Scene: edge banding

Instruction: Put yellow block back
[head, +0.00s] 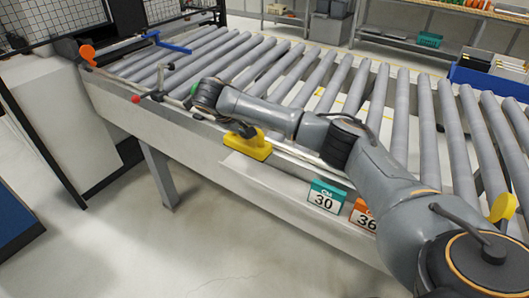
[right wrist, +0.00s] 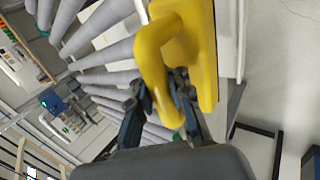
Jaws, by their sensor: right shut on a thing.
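The yellow block (head: 248,146) is at the front rail of the roller conveyor in the head view. In the right wrist view the yellow block (right wrist: 205,50) fills the top middle and shows a thick loop-like handle. My right gripper (head: 242,128) reaches in from the right and is shut on the block from above. In the right wrist view the fingers of my right gripper (right wrist: 162,92) sit on both sides of the handle. I cannot tell whether the block rests fully on the ledge. My left gripper is not in view.
The roller conveyor (head: 305,75) runs across the scene. A teal tag marked 30 (head: 326,197) and an orange tag marked 36 (head: 364,215) are on its front. Red and blue lever parts (head: 165,44) stand at the left end. Another yellow piece (head: 502,207) is at the right. Floor in front is clear.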

